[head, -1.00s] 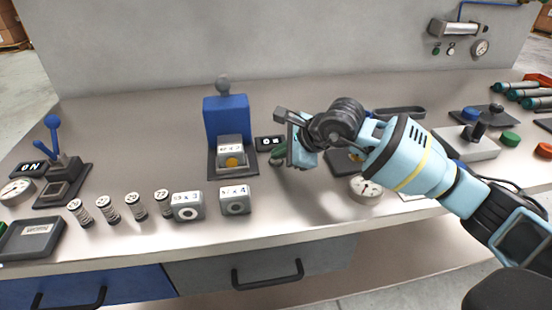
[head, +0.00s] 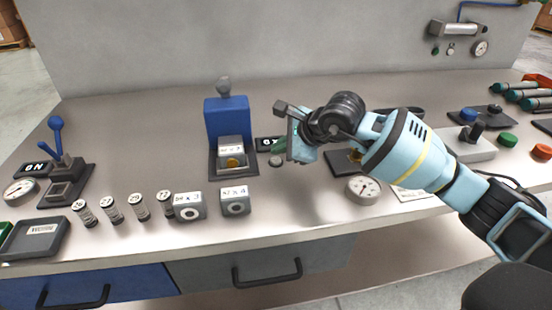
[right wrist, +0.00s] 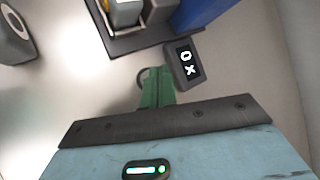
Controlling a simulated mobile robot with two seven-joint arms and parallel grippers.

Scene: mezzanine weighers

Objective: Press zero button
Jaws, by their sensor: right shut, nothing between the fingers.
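A small round grey button (head: 276,161) lies on the bench just right of the blue-backed weigher (head: 226,121). In the right wrist view only a dark curved edge (right wrist: 142,77) of it shows behind the fingers. A small black display (head: 264,144) with white characters stands beside the weigher; it also shows in the right wrist view (right wrist: 185,64). My right gripper (head: 281,146) is shut and empty, its green fingertips (right wrist: 157,84) above the button and close to the display. Whether the fingertips touch anything is hard to tell. My left gripper is not in view.
Two grey blocks (head: 236,201) and several numbered cylinders (head: 140,207) stand along the front. A dial gauge (head: 363,189) lies below my right arm. A lever unit (head: 66,181) stands at the left. The bench in front of the button is clear.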

